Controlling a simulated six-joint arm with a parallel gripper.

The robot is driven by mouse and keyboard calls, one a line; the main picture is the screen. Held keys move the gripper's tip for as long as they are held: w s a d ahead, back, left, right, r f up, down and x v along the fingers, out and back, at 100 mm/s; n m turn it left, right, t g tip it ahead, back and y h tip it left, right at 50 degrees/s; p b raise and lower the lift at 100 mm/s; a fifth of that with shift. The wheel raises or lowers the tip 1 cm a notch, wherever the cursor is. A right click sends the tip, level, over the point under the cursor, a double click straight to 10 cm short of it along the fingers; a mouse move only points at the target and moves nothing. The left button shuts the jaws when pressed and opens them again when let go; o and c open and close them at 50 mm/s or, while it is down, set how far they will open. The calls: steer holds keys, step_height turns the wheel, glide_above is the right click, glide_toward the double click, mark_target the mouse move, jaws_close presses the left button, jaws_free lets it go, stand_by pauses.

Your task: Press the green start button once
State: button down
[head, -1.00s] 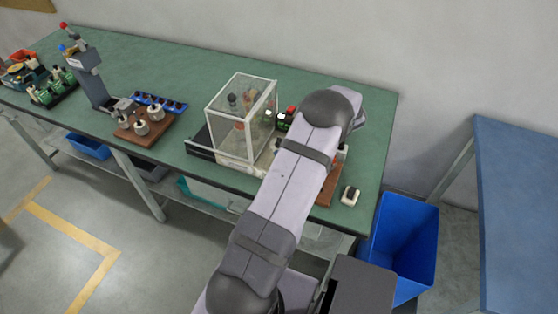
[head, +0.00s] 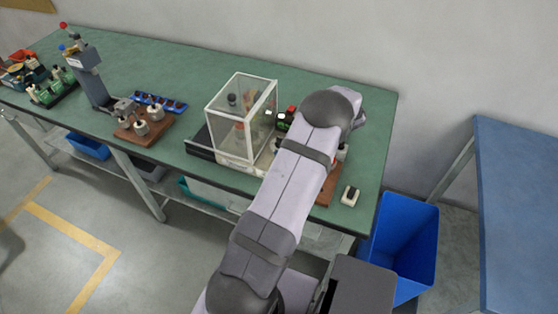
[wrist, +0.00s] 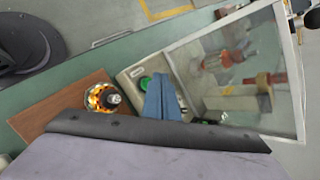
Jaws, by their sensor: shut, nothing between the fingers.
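In the wrist view a round green button (wrist: 145,83) sits on the beige front panel (wrist: 130,74) of the winding machine. My gripper (wrist: 160,79) shows there as blue-grey fingers, shut and empty, with their tips right beside the button and partly over it. I cannot tell whether they touch it. Another green part (wrist: 206,121) shows lower right of the fingers. In the head view my arm hides the gripper and the button. The machine has a clear, white-framed guard box (head: 240,82).
A brown wooden board (wrist: 50,108) with a shiny copper-and-metal part (wrist: 103,98) lies left of the panel in the wrist view. A blue bin (head: 405,235) stands below.

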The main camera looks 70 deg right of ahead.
steer(key=shift+f, duration=0.4)
steer(key=shift+f+b, duration=0.5)
steer(key=shift+b, duration=0.05)
stand_by(0.6)
steer(key=shift+r, duration=0.2)
steer(key=shift+r+p, duration=0.6)
steer(key=shift+r, duration=0.15)
step_height(320, 180, up, 5)
steer(key=p, duration=0.3)
stand_by(0.5)
